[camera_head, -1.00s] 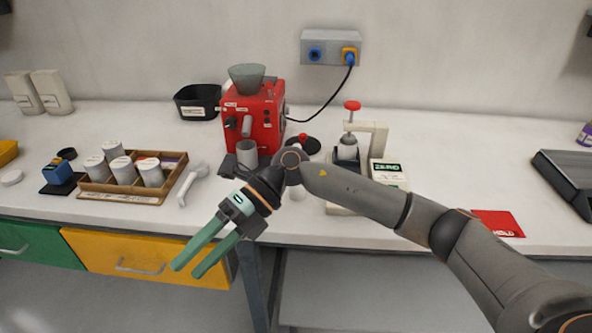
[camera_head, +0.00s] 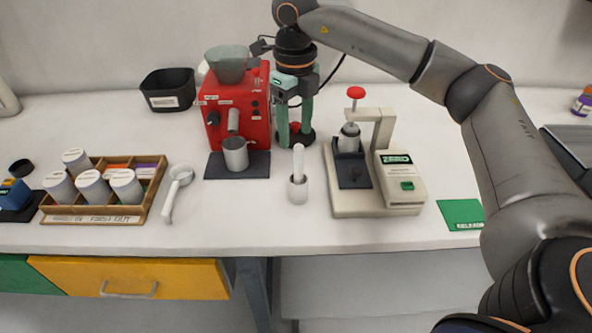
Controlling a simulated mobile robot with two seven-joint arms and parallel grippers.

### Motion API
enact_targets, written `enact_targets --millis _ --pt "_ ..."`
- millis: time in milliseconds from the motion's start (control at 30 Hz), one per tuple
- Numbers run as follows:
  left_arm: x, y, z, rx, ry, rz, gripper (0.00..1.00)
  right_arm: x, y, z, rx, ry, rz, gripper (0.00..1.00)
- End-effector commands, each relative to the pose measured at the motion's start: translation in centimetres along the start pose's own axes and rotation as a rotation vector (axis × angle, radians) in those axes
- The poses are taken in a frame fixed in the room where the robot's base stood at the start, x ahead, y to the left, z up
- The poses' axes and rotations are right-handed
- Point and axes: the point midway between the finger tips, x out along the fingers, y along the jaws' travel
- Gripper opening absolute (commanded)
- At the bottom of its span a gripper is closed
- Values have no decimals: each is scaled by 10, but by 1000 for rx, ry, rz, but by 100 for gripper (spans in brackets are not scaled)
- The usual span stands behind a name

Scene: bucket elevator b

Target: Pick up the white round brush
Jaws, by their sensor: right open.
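A white piece with an upright rounded handle and a round lower end (camera_head: 298,178) stands on the counter between the red machine and the scale; it looks like the white round brush. My right gripper (camera_head: 295,139) points down just behind it, open, with its two green fingers apart. Between and behind the fingers is a black round item with a red knob (camera_head: 296,128); I cannot tell whether the fingers touch it. The brush is outside the fingers. My left gripper is not in view.
A red coffee machine (camera_head: 240,110) stands left of the gripper, a scale stand (camera_head: 375,205) right. A white long-handled tool (camera_head: 178,190), a wooden tray of canisters (camera_head: 105,214) and a black bin (camera_head: 168,88) are further left. A green card (camera_head: 462,214) lies right.

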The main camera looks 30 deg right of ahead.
Motion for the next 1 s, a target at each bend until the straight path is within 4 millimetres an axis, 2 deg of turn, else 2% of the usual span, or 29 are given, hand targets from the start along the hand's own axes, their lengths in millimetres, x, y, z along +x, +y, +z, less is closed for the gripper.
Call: enact_targets --millis 100,367,633,933,1000 --pt "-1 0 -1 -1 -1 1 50 20 0 -1 -1 2 1 62" --pt "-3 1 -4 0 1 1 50 40 -1 -2 -1 1 1 62" --pt "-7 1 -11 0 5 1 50 78 -4 -6 -1 0 2 62" --pt "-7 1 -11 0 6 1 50 84 -4 -5 -2 -2 2 62" --pt "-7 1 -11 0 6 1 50 84 -4 -5 -2 -2 2 55"
